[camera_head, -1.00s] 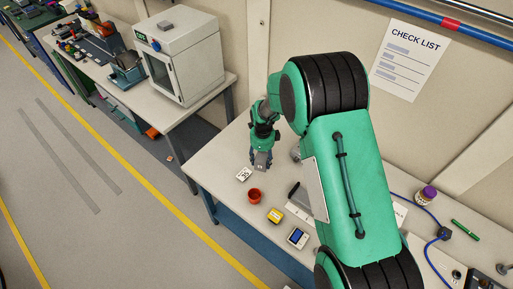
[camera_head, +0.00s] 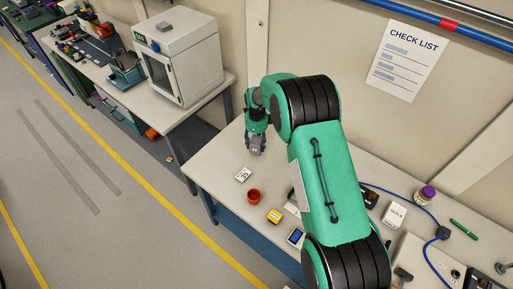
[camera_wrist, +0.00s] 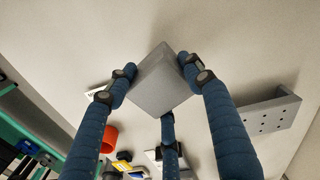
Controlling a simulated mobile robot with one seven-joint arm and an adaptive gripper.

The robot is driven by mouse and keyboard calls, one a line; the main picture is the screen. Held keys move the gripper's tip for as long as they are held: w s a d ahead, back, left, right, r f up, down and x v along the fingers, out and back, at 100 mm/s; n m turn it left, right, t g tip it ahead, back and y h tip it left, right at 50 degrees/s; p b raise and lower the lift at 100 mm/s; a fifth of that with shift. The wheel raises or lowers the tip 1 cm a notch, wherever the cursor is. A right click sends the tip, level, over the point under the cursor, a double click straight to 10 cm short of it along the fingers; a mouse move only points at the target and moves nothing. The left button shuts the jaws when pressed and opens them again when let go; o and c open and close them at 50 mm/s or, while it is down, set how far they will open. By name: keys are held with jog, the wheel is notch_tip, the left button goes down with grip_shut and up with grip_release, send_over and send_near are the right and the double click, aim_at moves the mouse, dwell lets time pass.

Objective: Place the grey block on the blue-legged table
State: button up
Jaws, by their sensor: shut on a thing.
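My gripper (camera_wrist: 160,80) has blue fingers and is shut on the grey block (camera_wrist: 163,88), which sits tilted between the fingertips in the wrist view. In the head view my gripper (camera_head: 256,146) with the block (camera_head: 257,151) is over the back left part of the near table (camera_head: 222,172). This table has blue-grey legs and a blue lower part. Another table (camera_head: 190,112) with blue-grey legs stands to its left. I cannot tell whether the block touches the tabletop.
A number card (camera_head: 243,175), a red cup (camera_head: 254,196), a yellow box (camera_head: 275,216) and a blue-screened device (camera_head: 296,236) lie in front of my gripper. A grey bracket with holes (camera_wrist: 268,114) stands to the right in the wrist view. A white cabinet (camera_head: 180,55) occupies the left table.

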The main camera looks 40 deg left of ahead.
aim_at(257, 140)
jog(key=shift+f, duration=0.1)
jog(key=shift+f, duration=1.65)
jog(key=shift+f, duration=0.1)
jog(key=o, duration=1.4)
jog(key=shift+c, duration=0.2)
notch_tip(257, 140, up, 12)
jog(key=shift+r, duration=0.15)
